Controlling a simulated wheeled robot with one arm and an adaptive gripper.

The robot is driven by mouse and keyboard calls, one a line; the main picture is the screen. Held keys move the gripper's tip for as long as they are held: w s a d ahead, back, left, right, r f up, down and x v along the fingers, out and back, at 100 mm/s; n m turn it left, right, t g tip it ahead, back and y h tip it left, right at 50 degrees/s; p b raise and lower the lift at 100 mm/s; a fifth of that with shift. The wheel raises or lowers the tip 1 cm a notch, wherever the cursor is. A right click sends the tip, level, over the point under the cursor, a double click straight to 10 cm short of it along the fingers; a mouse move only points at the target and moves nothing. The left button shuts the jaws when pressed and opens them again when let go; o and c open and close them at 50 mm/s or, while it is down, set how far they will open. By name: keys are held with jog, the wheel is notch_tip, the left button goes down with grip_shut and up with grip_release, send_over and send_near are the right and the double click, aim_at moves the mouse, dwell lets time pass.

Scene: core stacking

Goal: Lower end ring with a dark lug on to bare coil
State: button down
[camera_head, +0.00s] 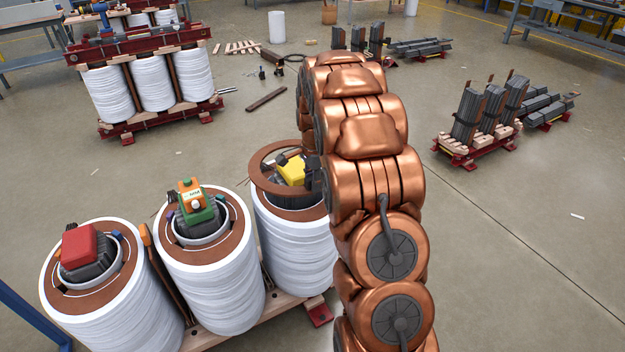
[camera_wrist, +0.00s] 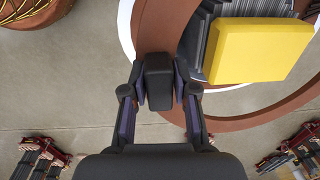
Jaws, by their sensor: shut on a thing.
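The brown end ring (camera_head: 262,160) hangs at the top of the right-hand white coil (camera_head: 293,240), around the core limb with the yellow block (camera_head: 293,170). In the head view a gap shows between ring and coil top at the left. My gripper (camera_wrist: 158,82) is shut on the ring's dark lug (camera_wrist: 158,65), one finger on each side. The wrist view shows the ring (camera_wrist: 265,113) curving past the grey core and yellow block (camera_wrist: 262,50), with white coil (camera_wrist: 126,28) beyond it. In the head view my arm hides the ring's right side and most of the gripper.
The left coil (camera_head: 110,295) and middle coil (camera_head: 222,285) have brown rings on top. A red block (camera_head: 79,246) and a green-and-orange device (camera_head: 194,202) sit on their cores. A finished-looking three-coil unit (camera_head: 150,85) stands behind.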

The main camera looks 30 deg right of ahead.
aim_at(312, 210)
jog(key=shift+f+b, duration=0.75)
jog(key=shift+f, duration=3.6)
dwell(0.4)
jog(key=c, duration=0.8)
grip_release()
jog(key=r, duration=0.7)
jog(key=s+r, duration=0.1)
jog(key=r, duration=0.2)
jog(key=shift+r, duration=1)
jog(key=shift+s+a, duration=0.1)
